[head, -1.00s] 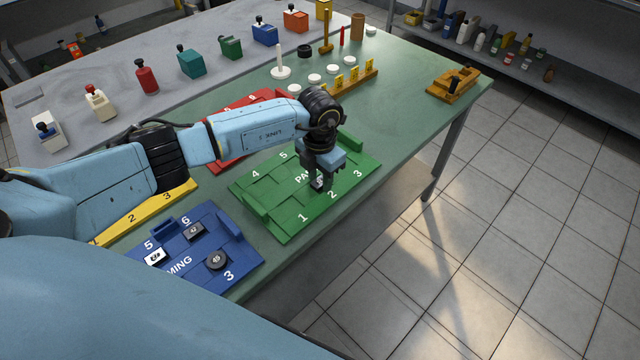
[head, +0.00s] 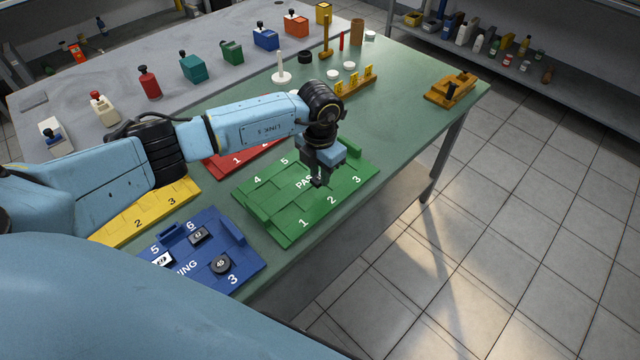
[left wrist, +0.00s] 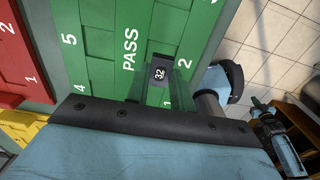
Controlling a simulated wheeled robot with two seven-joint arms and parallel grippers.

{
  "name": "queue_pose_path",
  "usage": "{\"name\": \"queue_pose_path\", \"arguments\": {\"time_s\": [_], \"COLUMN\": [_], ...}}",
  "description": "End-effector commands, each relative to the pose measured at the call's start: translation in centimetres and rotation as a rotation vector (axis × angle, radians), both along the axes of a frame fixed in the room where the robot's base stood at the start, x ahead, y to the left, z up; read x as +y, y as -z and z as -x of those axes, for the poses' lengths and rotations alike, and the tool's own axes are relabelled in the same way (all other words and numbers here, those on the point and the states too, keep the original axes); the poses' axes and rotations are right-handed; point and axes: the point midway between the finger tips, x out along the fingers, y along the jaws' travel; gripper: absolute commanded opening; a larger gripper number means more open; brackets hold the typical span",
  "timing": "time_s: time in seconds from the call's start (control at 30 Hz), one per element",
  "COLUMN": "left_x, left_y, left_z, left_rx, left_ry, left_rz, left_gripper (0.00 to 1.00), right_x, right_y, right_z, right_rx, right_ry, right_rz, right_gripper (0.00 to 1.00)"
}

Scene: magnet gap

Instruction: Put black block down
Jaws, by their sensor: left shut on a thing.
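The black block (left wrist: 160,72), with a white "32" label, shows between the fingers in the left wrist view. My left gripper (head: 318,182) is shut on it over the green PASS tray (head: 270,232), near the cells marked 1 and 2. The gripper also shows in the left wrist view (left wrist: 160,85). In the head view the fingers and wrist hide most of the block. I cannot tell whether the block touches the tray. My right gripper is not clearly made out; blue and black parts, possibly of my own body, show at the right of the wrist view.
The blue tray (head: 242,262) holds several labelled pieces. A yellow tray (head: 150,215) and a red tray (head: 222,165) lie beside the green one. A wooden holder (head: 450,90) stands at the far right. The tabletop between it and the green tray is clear.

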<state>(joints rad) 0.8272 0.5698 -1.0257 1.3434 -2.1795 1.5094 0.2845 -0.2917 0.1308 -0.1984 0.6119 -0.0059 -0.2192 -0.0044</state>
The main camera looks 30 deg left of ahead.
Motion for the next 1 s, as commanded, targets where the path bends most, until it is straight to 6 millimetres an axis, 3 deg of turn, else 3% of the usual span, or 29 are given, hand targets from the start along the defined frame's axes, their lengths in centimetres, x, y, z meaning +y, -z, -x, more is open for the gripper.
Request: {"name": "queue_pose_path", "arguments": {"time_s": [0.13,0.73,0.87,1.0], "left_x": [0.0,0.0,-0.3,-0.9], "left_y": [-1.2,-1.3,-2.2,-4.0], "left_z": [0.0,0.0,0.0,0.2], "left_rx": [0.0,-0.001,-0.005,-0.012], "left_ry": [0.0,0.021,0.137,0.391], "left_rz": [0.0,0.0,0.005,0.012], "left_gripper": [0.03,0.03,0.03,0.03], "right_x": [0.0,0.0,0.0,0.1], "right_y": [-1.0,-0.9,-0.9,-0.9], "right_z": [0.2,0.3,0.3,0.3], "right_rx": [0.003,0.006,0.006,0.005], "right_ry": [0.0,0.0,0.0,0.002], "right_rz": [0.001,0.0,0.0,-0.002], "right_gripper": [0.0,0.0,0.0,0.0]}}
